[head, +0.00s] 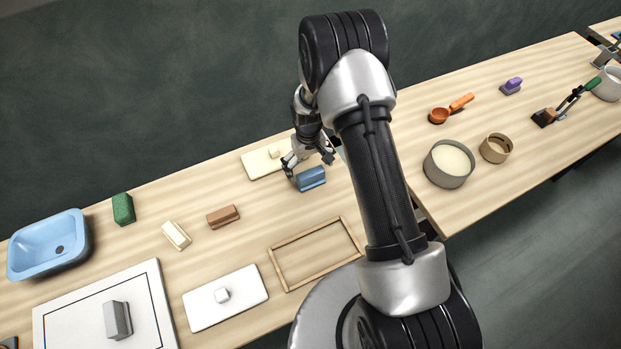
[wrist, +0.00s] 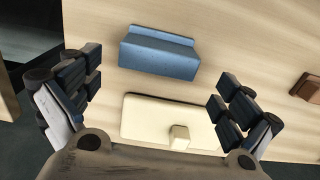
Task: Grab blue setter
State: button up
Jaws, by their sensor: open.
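The blue setter (head: 311,179) is a block with a stepped edge, lying on the wooden table just below my gripper in the head view. My gripper (head: 309,160) is open, with its fingers spread and nothing between them that I can make out. In the wrist view the blue setter (wrist: 160,55) lies ahead, between the lines of the two fingers and a little beyond the tips of my gripper (wrist: 159,77). I see no finger touching it. The setter's whole top shows in the wrist view.
A cream board (wrist: 137,133) with a small cream block (wrist: 179,137) lies close to the setter. A brown block (head: 223,216) lies to the left. A wooden frame (head: 275,263) lies nearer the front. Bare table surrounds the setter's left side.

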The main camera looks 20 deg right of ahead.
aim_at(311, 173)
jog(key=f, duration=0.3)
jog(key=s+f, duration=0.1)
jog(key=shift+d+f+b, duration=0.25)
jog(key=shift+f+b, duration=0.1)
jog(key=shift+b, duration=0.05)
jog(key=shift+w+f, duration=0.15)
jog(key=shift+f, duration=0.2)
jog(key=shift+c, duration=0.4)
jog(key=c, duration=1.2)
